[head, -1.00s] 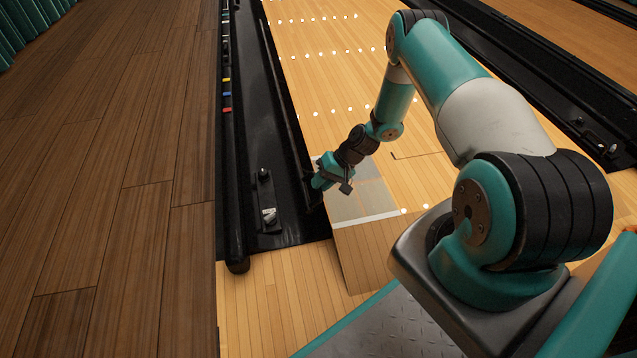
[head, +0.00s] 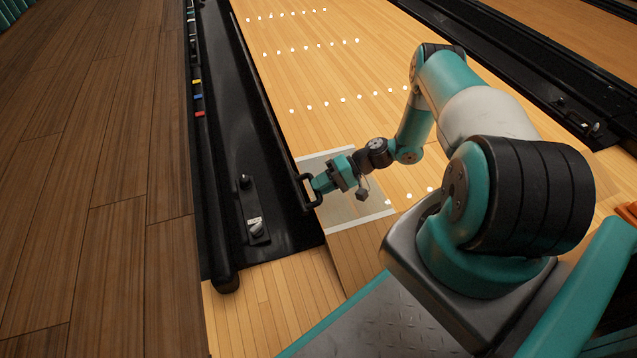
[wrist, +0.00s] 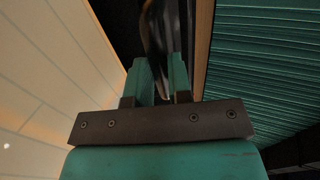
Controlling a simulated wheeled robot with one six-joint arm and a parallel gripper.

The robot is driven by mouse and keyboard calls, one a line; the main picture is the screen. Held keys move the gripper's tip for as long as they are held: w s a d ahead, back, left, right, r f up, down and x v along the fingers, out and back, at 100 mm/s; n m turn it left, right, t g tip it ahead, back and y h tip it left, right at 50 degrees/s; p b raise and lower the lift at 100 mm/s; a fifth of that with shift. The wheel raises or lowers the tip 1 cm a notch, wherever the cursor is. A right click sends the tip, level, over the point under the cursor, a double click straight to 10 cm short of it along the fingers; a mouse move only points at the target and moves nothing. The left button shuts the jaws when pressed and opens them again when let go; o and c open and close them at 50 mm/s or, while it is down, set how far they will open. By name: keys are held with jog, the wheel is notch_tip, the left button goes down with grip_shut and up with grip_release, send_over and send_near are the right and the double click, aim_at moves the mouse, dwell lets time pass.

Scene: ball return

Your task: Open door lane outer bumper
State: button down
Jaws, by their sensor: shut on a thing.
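My gripper (head: 314,186) is at the left edge of the lane, shut on a black U-shaped handle (head: 304,192). The handle stands at the lane side of the black gutter, near its front end. A thin dark bumper rail (head: 262,84) runs along the lane edge beyond it. Whether the rail is raised or folded is hard to tell. In the wrist view, my two teal fingers (wrist: 161,80) point away from the camera with a dark, blurred shape between them. The contact at the fingertips is not clear there.
The black gutter (head: 232,120) lies left of the lane, with a small fitting (head: 255,228) on it. Dark wood flooring (head: 90,200) is farther left. The pale lane (head: 330,75) is open ahead. Another black gutter (head: 500,65) runs at the right.

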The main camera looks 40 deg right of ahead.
jog(key=shift+d+f, duration=0.1)
jog(key=shift+f, duration=0.1)
jog(key=c, duration=1.1)
grip_release()
jog(key=shift+o, duration=0.2)
jog(key=shift+d+r, duration=0.1)
jog(key=shift+r, duration=0.1)
jog(key=p+v, duration=0.4)
jog(key=v, duration=1.3)
jog(key=shift+s+p, duration=0.15)
jog(key=shift+p, duration=0.25)
